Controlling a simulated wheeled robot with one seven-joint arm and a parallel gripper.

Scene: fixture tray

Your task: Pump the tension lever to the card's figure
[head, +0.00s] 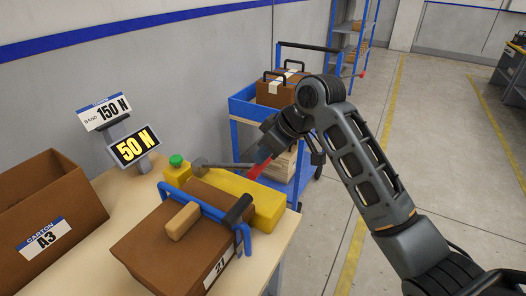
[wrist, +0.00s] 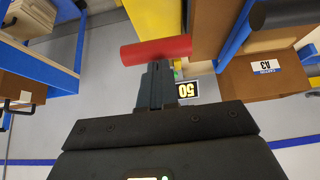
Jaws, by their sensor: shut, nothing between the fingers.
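The card (head: 103,112) reads 150 N and stands on a post at the back of the bench. The display (head: 134,147) below it shows 50 N; it also appears in the wrist view (wrist: 187,90). The tension lever (head: 222,165) is a grey rod from the yellow tensioner (head: 262,200), tilted slightly, ending in a red grip (head: 258,168). My gripper (head: 266,152) is at the red grip. In the wrist view its shut, empty fingers (wrist: 157,66) point at the red grip (wrist: 156,49); I cannot tell whether they touch it.
A brown box (head: 165,250) with a blue bar, dark handle and wooden block sits at the bench front. Carton A3 (head: 48,205) is open at left. A green button (head: 177,160) tops a yellow block. A blue cart (head: 243,108) with boxes stands behind; floor at right is clear.

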